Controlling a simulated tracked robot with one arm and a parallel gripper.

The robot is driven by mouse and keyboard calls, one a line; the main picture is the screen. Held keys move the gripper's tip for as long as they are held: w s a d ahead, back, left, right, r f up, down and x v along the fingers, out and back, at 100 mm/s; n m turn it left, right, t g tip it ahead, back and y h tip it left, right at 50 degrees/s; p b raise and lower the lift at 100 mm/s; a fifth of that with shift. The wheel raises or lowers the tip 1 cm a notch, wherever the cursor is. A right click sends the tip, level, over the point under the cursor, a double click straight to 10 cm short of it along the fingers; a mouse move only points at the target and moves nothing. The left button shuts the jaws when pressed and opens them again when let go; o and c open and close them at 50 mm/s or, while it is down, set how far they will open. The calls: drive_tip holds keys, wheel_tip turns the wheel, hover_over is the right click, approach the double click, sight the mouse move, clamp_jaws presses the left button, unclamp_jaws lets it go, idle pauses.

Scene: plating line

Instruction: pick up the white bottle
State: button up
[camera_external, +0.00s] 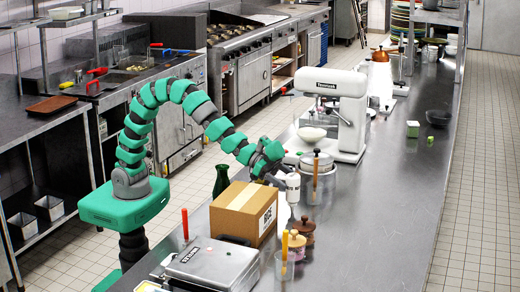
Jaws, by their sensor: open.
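A small white bottle (293,186) stands on the steel counter, just right of the cardboard box and left of the metal pot. My gripper (279,177) is at the end of my green arm, which arches over from the left and comes down behind the box. The gripper is open and right beside the bottle, at its upper left. At this size I cannot tell whether the fingers touch the bottle or reach around it. Part of the gripper is hidden behind the box and the bottle.
The cardboard box (243,212) stands close on the left, with a dark green bottle (221,181) behind it. A metal pot (317,180) and white stand mixer (335,112) crowd the right and back. Wooden-lidded jars (303,229) stand in front.

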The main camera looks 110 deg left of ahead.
sight(299, 188)
drive_tip(key=shift+b+x, duration=0.35)
drive_tip(key=shift+x, duration=2.2)
drive_tip(key=shift+a, duration=0.1)
drive_tip(key=c, duration=0.8)
